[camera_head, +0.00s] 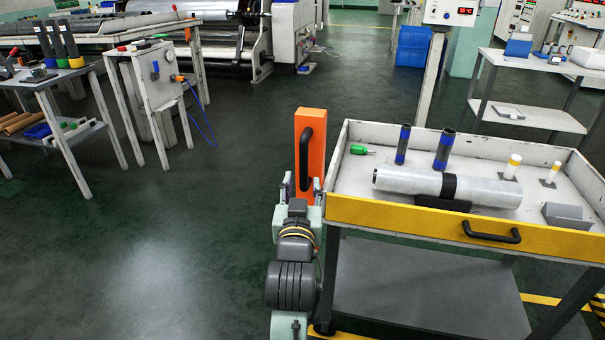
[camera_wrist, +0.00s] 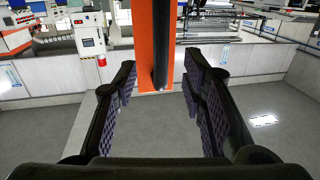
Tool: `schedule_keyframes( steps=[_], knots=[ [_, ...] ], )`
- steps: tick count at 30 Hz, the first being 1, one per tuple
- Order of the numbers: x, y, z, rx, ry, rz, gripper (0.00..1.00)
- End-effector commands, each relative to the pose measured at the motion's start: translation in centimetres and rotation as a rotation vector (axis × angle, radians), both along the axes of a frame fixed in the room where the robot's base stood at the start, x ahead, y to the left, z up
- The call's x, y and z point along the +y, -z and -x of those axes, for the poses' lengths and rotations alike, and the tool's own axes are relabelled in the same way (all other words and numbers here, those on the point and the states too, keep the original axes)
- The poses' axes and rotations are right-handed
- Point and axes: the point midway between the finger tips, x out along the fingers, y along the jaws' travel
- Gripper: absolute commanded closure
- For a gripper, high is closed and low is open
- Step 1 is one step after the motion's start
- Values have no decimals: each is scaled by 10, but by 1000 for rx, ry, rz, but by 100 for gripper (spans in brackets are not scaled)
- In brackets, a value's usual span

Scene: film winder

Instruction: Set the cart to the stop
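The cart (camera_head: 440,213) stands at the right in the head view. It has a grey tray top with a yellow front edge, a black front handle (camera_head: 491,232) and a dark lower shelf. An orange upright panel (camera_head: 312,143) with a vertical black handle (camera_head: 305,160) rises at the cart's left end. In the wrist view, my gripper (camera_wrist: 160,72) is open and empty. Its fingers lie left and right of the panel's black handle (camera_wrist: 161,40); I cannot tell how deep the handle sits between them. I cannot make out a stop for certain.
A metal roll (camera_head: 400,181), dark tubes and small parts lie on the cart. Yellow floor marking (camera_head: 541,299) shows at the lower right. Tables with tools (camera_head: 60,80) stand at the left, a shelf table (camera_head: 540,75) behind right. The green floor (camera_head: 170,240) left of the cart is clear.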

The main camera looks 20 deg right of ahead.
Motion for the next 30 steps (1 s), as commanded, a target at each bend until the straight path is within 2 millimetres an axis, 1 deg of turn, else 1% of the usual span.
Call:
schedule_keyframes(
  steps=[1, 8, 9, 12, 15, 19, 24, 30],
  knots=[
    [-1, 6, -3, -6, 0, 1, 62],
    [-4, 4, -10, -6, -4, 4, 62],
    [-9, -5, -21, 2, -4, 1, 62],
    [-17, -4, -41, 3, -4, 0, 62],
    [-24, -4, -58, 1, -4, 1, 62],
    [-30, -4, -73, 0, -5, 1, 62],
    [-34, -3, -83, -1, -5, 1, 62],
    [-35, -2, -84, -1, -5, 3, 62]
  ],
)
